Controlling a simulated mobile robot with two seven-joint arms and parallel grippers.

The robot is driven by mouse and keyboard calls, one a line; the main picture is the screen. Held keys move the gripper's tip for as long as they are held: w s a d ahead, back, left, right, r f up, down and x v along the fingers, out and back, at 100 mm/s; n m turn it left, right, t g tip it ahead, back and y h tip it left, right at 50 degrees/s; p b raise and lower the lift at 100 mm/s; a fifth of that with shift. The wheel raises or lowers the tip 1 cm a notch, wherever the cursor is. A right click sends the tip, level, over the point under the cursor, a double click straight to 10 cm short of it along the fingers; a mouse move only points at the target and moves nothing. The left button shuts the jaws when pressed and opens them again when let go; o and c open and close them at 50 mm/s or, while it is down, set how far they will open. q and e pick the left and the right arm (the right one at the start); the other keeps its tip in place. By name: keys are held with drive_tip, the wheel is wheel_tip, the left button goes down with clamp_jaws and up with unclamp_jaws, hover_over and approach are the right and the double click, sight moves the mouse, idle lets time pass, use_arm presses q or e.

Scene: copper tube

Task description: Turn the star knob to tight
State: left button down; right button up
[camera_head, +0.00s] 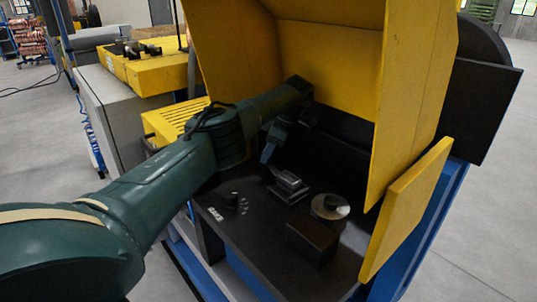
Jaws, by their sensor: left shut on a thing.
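My left arm reaches in from the left over a dark machine bed, under a raised yellow hood. My left gripper (306,114) is at the back of the bed, in deep shadow below the end of the arm. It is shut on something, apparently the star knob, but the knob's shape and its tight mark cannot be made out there. My right gripper is out of view.
The yellow hood (417,90) closes off the back and right. On the dark bed are a grey metal clamp (290,183), a round metal disc (330,206), a dark block (312,242) and a small black dial (232,201) with white marks. A yellow-topped cabinet (150,65) stands behind left.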

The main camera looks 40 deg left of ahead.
use_arm(q)
drive_tip(key=shift+r, duration=0.1)
idle(0.5)
drive_tip(key=c, duration=1)
unclamp_jaws()
drive_tip(key=shift+o, duration=0.2)
